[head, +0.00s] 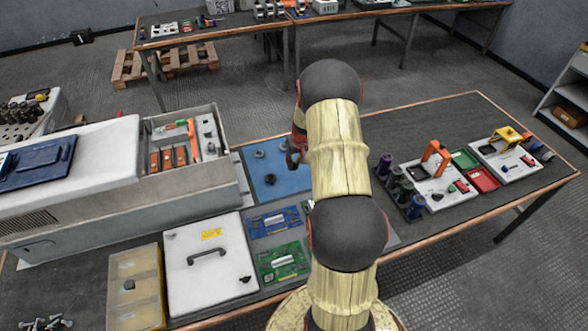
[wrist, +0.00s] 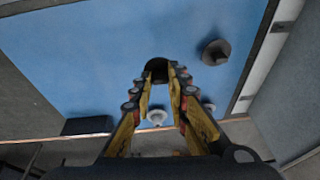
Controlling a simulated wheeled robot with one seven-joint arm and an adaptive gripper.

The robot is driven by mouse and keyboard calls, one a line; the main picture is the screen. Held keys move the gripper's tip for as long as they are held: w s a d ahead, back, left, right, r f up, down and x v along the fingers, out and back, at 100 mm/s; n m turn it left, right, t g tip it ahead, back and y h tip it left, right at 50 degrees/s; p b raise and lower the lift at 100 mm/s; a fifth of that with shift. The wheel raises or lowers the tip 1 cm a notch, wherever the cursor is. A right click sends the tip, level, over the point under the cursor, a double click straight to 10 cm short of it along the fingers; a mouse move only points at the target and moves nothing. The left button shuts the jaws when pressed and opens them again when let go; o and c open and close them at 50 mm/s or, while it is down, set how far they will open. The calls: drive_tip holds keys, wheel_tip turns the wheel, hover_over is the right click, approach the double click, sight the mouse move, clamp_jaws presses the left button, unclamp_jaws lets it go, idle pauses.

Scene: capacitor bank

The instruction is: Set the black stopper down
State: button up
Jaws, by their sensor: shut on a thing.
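In the wrist view my gripper (wrist: 158,82) is shut on the black stopper (wrist: 157,67), a small dark piece between the fingertips. The blue mat (wrist: 90,60) lies beneath it; I cannot tell whether the stopper touches the mat. Another dark round piece (wrist: 214,52) stands on the mat to the right of the fingertips. A pale round piece (wrist: 157,117) shows between the fingers. In the head view the blue mat (head: 290,186) is left of my arm, with small dark pieces on it. My gripper (head: 295,157) is largely hidden by the arm there, and the held stopper cannot be made out.
An open grey cabinet (head: 218,112) stands left of the mat. White trays (head: 437,203) with tools and dark cylinders (head: 385,163) are to the right.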

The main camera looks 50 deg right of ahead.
sight(295, 164)
drive_tip(key=shift+w+d+f, duration=0.2)
drive_tip(key=shift+d+f, duration=0.05)
drive_tip(key=shift+f, duration=0.15)
drive_tip(key=shift+f+b, duration=0.65)
drive_tip(key=shift+f, duration=0.85)
drive_tip(key=shift+f, duration=0.15)
drive_tip(key=o, duration=0.8)
drive_tip(key=shift+o, duration=0.2)
